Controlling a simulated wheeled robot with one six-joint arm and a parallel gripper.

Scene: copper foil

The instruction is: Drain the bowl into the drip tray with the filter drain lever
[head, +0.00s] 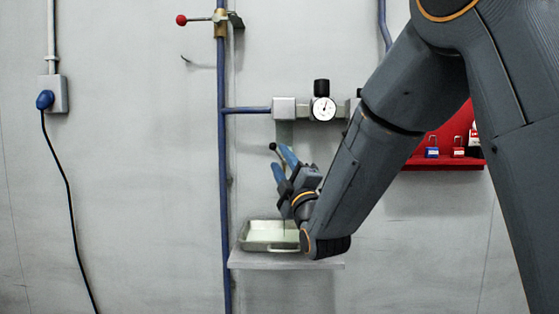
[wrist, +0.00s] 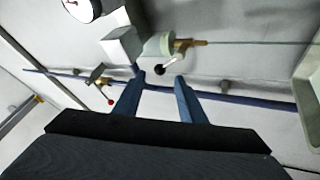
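The filter's pale bowl (head: 285,133) hangs below a grey block on the wall; in the wrist view it is the greenish cylinder (wrist: 155,46). A brass outlet (wrist: 185,45) sits at its end. The drain lever (wrist: 168,65) ends in a black knob, also seen in the head view (head: 273,146). A thin line runs from the outlet toward the drip tray (head: 246,244); I cannot tell whether it is liquid or a tube. The tray also shows in the wrist view (wrist: 312,75). My gripper (wrist: 162,80) is open and empty, its blue fingertips just short of the knob.
The tray rests on a grey shelf (head: 250,262). A pressure gauge (head: 323,108) and blue pipe (head: 223,180) are on the wall. A red-knobbed valve lever (head: 183,20) is higher up. A red padlock board (head: 440,165) is partly behind my arm.

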